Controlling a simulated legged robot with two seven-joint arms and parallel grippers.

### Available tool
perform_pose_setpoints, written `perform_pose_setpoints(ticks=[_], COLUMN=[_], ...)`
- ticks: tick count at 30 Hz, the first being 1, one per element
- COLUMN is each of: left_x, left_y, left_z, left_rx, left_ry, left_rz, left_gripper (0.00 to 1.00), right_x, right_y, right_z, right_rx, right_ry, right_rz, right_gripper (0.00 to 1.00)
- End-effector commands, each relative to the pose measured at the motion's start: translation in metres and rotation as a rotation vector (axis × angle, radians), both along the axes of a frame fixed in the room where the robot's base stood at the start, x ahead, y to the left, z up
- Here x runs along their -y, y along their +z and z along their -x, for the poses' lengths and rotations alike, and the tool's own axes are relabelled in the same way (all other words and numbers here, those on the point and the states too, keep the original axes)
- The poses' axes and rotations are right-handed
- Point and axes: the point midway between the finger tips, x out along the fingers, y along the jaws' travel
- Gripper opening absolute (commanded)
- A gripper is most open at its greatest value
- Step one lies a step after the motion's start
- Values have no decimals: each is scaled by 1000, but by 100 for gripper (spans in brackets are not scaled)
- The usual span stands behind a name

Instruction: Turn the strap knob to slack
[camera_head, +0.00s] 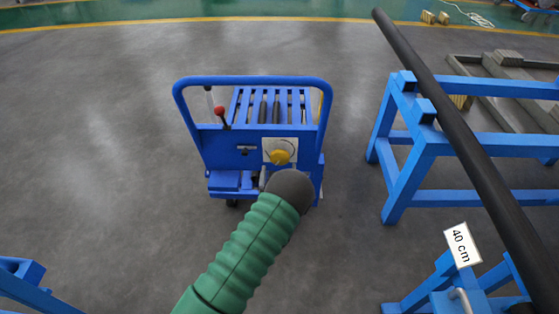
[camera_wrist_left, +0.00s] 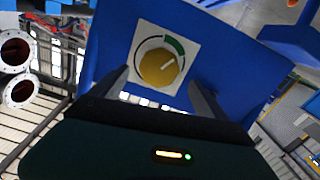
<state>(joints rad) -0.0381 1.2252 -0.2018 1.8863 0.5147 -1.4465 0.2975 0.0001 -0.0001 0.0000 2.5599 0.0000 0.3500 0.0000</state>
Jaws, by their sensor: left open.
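The strap knob (camera_head: 280,157) is a yellow round knob on a white square plate on the blue cart's panel. In the left wrist view the knob (camera_wrist_left: 158,68) has a pale pointer mark toward the upper right, near a green arc on the plate (camera_wrist_left: 143,38). My left gripper (camera_wrist_left: 158,77) is open, with one dark finger low on each side of the knob. Whether the fingers touch it I cannot tell. In the head view the dark end of my left arm (camera_head: 290,188) is just below the knob and hides its own fingers. My right gripper is not in view.
The blue cart (camera_head: 252,82) has a hoop handle, rollers and a red-knobbed lever (camera_head: 220,112). A long black pipe (camera_head: 450,110) rests on blue stands (camera_head: 405,165) at right. A "40 cm" sign (camera_head: 462,245) stands lower right. Floor left of the cart is clear.

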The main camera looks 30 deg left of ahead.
Motion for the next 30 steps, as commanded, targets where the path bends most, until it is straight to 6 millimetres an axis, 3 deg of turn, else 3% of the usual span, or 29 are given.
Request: perform_pose_setpoints(ticks=[3, 9, 19, 30], left_x=[-16, -33, -36, -36], left_y=[-3, -1, 0, 0], left_z=[-26, -54, -60, -59], left_rx=[4, 1, -1, -1], left_ry=[1, -1, -1, -1], left_rz=[-1, -1, 0, 0], left_gripper=[86, 86, 86, 38], right_x=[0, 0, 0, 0], right_y=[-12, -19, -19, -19], right_z=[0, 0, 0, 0], right_rx=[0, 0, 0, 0], right_ry=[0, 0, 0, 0], right_rz=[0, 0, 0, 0], right_gripper=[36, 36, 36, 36])
